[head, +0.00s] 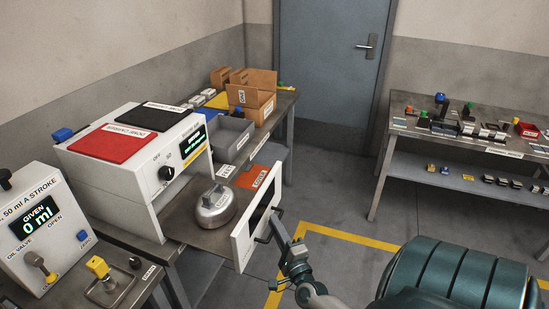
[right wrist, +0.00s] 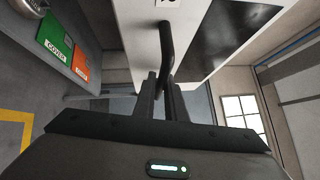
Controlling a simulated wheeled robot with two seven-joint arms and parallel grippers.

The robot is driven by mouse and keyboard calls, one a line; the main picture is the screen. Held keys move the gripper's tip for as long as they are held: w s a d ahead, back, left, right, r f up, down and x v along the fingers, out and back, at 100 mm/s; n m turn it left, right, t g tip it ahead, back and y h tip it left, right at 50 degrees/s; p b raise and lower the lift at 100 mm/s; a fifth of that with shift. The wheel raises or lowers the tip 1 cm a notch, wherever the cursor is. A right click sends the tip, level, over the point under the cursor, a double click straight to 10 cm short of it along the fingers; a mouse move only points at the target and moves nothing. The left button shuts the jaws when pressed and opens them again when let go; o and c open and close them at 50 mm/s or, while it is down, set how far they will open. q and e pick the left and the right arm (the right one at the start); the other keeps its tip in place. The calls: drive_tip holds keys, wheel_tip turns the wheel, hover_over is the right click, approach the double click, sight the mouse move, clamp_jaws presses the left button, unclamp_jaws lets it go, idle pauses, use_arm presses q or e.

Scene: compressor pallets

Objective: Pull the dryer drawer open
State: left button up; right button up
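The dryer (head: 115,170) is a white box at the left of the head view, with a knob and a green-lit display on its front. Its drawer stands out from the body, with the white front panel (head: 250,232) well away from the box. A silver rounded compressor (head: 215,208) sits between box and panel. My right gripper (head: 283,238) is at the panel's outer face, on the dark handle. In the right wrist view the black handle (right wrist: 167,45) runs down between the two fingers (right wrist: 162,98), which are close about it. My left gripper is not in view.
A white oil unit (head: 40,230) reading 0 ml stands at the left. A parts bench (head: 465,150) stands at the right. Floor right of the drawer is open.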

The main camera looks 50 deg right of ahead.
drive_tip(key=o, duration=0.3)
drive_tip(key=shift+b+v, duration=2.9)
drive_tip(key=shift+v, duration=5.8)
drive_tip(key=shift+f, duration=0.15)
